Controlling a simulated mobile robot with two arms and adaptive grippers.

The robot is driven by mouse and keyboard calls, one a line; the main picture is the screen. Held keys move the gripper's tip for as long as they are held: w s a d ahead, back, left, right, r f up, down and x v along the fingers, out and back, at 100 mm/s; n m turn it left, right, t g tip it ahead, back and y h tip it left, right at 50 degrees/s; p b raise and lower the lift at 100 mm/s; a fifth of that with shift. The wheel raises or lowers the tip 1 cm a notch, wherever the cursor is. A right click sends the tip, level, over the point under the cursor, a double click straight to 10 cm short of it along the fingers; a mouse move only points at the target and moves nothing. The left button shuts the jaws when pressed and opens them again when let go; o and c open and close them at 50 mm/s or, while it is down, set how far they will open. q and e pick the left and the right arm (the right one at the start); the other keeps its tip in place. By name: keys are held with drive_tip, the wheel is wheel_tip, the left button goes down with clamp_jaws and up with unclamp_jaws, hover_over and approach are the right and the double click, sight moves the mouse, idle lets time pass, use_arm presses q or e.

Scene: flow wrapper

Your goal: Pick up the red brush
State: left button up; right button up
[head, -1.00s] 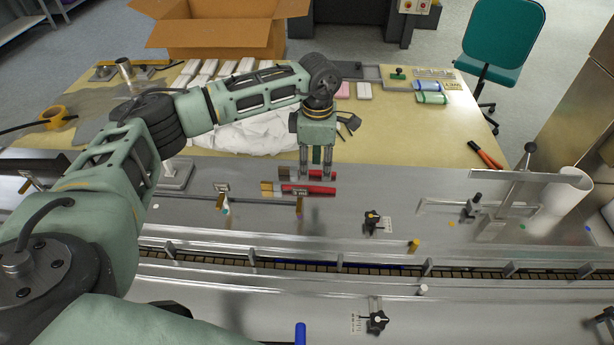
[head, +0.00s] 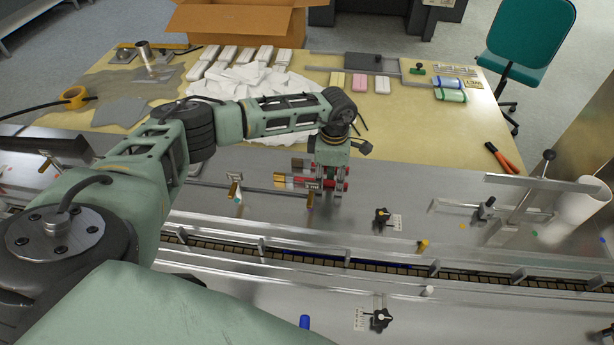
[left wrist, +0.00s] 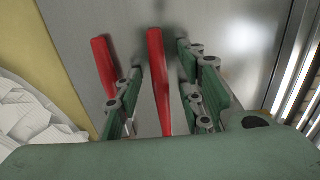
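Two red-handled brushes lie side by side on the steel machine top. The near red brush (head: 296,181) has pale yellow bristles at its left end. The far red brush (head: 298,164) lies just behind it, partly hidden. My left gripper (head: 331,189) points down over the handles. In the left wrist view, the near brush's handle (left wrist: 157,75) runs between the two open fingers, with a gap on both sides. The far brush's handle (left wrist: 104,62) lies outside the left finger. Whether the fingertips touch the steel is unclear. My right gripper is not in view.
A conveyor channel (head: 400,270) runs along the front of the steel top. A black knob (head: 381,215) stands right of the gripper. Behind are a yellow table (head: 420,135), a crumpled white heap (head: 262,82) and red-handled pliers (head: 500,157).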

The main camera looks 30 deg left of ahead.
use_arm(q)
drive_tip(key=shift+f, duration=0.1)
drive_tip(key=shift+c, duration=0.5)
clamp_jaws()
